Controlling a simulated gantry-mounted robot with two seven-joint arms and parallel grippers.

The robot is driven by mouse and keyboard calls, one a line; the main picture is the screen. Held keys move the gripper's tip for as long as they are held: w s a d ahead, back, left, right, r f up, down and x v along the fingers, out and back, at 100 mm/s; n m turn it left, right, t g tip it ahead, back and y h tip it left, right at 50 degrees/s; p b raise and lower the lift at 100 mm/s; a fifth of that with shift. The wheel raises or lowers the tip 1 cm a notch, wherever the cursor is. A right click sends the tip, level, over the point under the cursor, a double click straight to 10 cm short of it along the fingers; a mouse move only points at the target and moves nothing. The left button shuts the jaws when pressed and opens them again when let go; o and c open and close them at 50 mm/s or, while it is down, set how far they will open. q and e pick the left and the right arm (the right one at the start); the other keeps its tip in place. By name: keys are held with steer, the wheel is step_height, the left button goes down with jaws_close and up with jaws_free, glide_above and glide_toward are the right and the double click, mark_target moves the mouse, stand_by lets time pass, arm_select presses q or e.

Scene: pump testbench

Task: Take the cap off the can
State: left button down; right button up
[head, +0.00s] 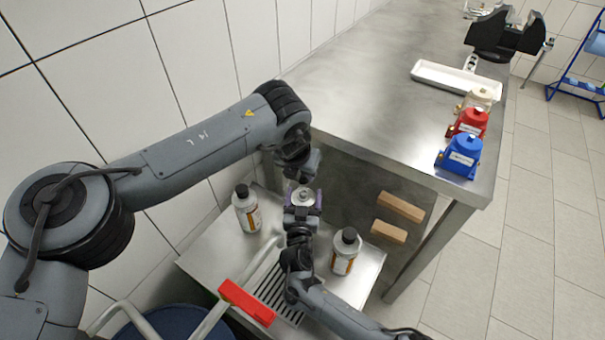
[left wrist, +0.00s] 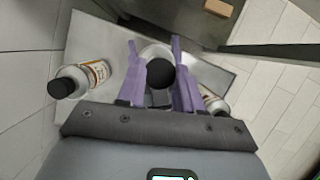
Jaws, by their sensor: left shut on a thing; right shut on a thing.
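The can (head: 303,194) shows its pale metal top between the two grippers, above the low metal table; its body is mostly hidden. My right gripper (head: 303,206) comes from below and is shut on the can, with purple fingers at its sides. The can's pale top (left wrist: 153,50) shows behind the cap. I cannot tell whether cap and can touch.
Two capped bottles stand on the low table, left (head: 246,212) and right (head: 344,252). A red-handled part (head: 247,302) is in front. Wooden blocks (head: 401,206) lie to the right. The high bench (head: 365,90) holds a white tray (head: 457,80) and coloured pumps (head: 461,156).

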steer(key=o, duration=1.4)
steer(key=shift+o, duration=0.2)
